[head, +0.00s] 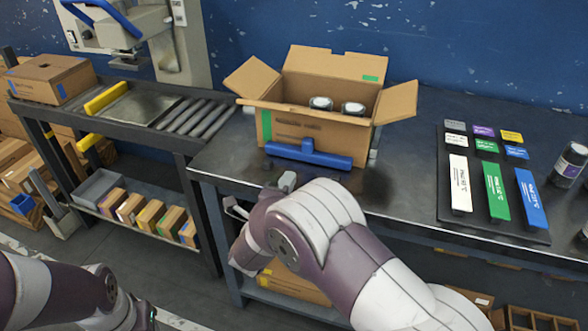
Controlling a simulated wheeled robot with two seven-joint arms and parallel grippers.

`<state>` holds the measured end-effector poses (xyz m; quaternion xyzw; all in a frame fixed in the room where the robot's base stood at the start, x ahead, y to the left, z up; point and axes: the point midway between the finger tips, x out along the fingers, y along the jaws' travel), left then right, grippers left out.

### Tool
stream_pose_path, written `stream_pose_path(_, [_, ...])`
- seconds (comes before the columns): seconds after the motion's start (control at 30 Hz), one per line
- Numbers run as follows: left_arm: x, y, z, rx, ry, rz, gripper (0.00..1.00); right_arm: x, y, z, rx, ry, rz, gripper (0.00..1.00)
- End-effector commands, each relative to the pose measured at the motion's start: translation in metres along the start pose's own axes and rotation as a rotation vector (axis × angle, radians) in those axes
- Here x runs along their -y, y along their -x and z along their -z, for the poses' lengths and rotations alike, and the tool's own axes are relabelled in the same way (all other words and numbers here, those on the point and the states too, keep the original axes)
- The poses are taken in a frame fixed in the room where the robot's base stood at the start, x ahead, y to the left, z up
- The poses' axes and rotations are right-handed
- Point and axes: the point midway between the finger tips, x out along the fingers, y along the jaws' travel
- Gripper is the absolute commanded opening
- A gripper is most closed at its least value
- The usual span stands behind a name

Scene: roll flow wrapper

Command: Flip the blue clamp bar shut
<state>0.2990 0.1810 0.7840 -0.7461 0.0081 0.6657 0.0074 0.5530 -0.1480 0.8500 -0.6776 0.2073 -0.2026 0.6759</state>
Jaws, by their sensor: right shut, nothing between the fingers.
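A blue bar (325,158) lies level along the foot of the open carton's front on the dark bench, with a short blue stub standing at its middle. I take it for the clamp bar; I cannot tell whether it is latched. My right gripper (236,208) is at the bench's front edge, left of and nearer than the bar, and apart from it. It is shut and empty, partly hidden by my own wrist. A small grey block (287,181) shows between my right forearm and the bar. My left gripper is out of view; only its arm shows at lower left.
The open carton (314,129) holds two dark, pale-topped items. A roller table (195,116) and a machine with a blue handle (104,16) stand left. A dark board (464,222) with coloured labels and a dark jar (569,165) are right. Bench between carton and board is clear.

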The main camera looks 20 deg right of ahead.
Motion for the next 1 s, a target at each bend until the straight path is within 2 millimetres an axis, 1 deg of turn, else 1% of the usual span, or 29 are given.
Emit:
stream_pose_path(0.03, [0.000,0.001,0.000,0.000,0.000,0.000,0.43,0.001,0.008,-0.001,0.004,-0.001,0.000,0.00])
stream_pose_path(0.1, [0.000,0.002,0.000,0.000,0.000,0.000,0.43,0.001,0.018,-0.001,0.003,0.000,0.000,0.00])
stream_pose_path(0.23, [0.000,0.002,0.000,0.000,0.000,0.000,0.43,0.000,0.028,0.000,0.002,0.000,-0.001,0.00])
stream_pose_path(0.37, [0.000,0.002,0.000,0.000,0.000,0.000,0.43,0.000,0.031,0.000,0.001,0.000,0.000,0.00])
stream_pose_path(0.77, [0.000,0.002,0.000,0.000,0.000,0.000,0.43,0.000,0.031,0.000,0.001,0.010,-0.001,0.00])
stream_pose_path(0.8, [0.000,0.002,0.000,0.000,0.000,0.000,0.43,-0.003,0.031,-0.001,0.007,0.042,-0.015,0.00])
stream_pose_path(0.83, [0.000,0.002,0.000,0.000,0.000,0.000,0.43,-0.011,0.031,-0.006,0.032,0.086,-0.049,0.00])
stream_pose_path(0.87, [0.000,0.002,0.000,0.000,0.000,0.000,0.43,-0.021,0.033,-0.014,0.079,0.145,-0.092,0.00])
stream_pose_path(0.9, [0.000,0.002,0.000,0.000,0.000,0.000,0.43,-0.042,0.040,-0.025,0.176,0.262,-0.167,0.00])
stream_pose_path(0.97, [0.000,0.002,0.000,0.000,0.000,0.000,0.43,-0.073,0.062,-0.048,0.410,0.496,-0.295,0.00])
stream_pose_path(1.0, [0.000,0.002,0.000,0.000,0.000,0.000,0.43,-0.090,0.083,-0.055,0.591,0.671,-0.371,0.00])
